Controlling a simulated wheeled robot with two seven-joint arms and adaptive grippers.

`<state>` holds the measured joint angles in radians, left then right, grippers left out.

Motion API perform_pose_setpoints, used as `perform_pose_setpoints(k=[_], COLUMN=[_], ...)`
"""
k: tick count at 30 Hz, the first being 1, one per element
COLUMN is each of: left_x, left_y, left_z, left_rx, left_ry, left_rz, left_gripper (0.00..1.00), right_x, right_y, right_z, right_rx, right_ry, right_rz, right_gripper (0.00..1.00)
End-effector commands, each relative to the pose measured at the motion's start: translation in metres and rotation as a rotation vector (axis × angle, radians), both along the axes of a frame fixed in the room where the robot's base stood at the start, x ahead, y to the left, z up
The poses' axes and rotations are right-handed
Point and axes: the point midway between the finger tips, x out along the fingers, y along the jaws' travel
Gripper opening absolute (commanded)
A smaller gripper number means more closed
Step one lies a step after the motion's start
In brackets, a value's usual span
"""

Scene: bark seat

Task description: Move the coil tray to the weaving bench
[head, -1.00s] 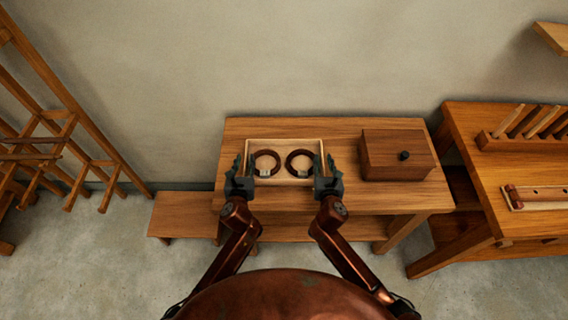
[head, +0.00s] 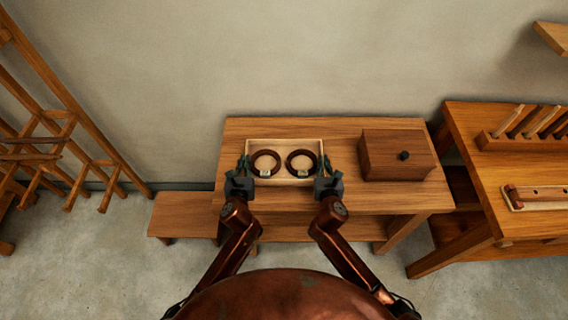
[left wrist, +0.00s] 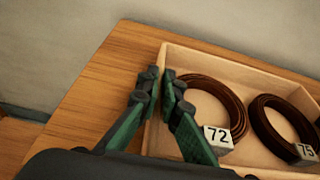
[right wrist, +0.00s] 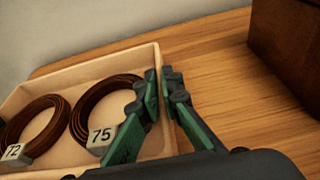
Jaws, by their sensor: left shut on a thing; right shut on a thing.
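The coil tray (head: 284,183) is a shallow pale wooden box on a wooden table. It holds two dark brown coils, tagged 72 (left wrist: 211,91) and 75 (right wrist: 83,106). My left gripper (left wrist: 159,74) is shut on the tray's left wall, one finger inside and one outside. My right gripper (right wrist: 160,72) is shut on the opposite, right wall in the same way. The tray looks level, and I cannot tell any gap under it. A larger workbench (head: 485,186), which may be the weaving bench, stands at the right.
A dark lidded box (head: 383,160) sits on the table (head: 340,128) right of the tray. The workbench carries a peg rack (head: 520,138) and a slotted board (head: 540,195). A low bench (head: 180,212) and a wooden frame (head: 75,120) stand left.

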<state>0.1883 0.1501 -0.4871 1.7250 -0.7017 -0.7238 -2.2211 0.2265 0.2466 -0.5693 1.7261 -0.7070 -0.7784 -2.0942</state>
Motion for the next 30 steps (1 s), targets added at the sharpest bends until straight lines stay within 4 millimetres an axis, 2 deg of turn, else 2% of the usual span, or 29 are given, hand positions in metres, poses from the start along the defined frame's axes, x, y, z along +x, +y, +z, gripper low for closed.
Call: perform_pose_setpoints(k=[11, 24, 30], left_x=[0.0, 0.0, 0.0], left_y=[0.0, 0.001, 0.001], left_z=[0.01, 0.063, 0.071], left_rx=[0.0, 0.0, 0.0], left_ry=[-0.006, -0.029, -0.032], left_rz=[0.001, 0.001, 0.001], left_gripper=[0.0, 0.0, 0.0], right_x=[0.0, 0.0, 0.0], right_y=[-0.001, -0.001, -0.001], right_z=[0.01, 0.063, 0.071], right_rx=[0.0, -0.001, -0.001], right_ry=[-0.006, -0.028, -0.031], right_rz=[-0.001, -0.002, -0.002], right_gripper=[0.0, 0.0, 0.0])
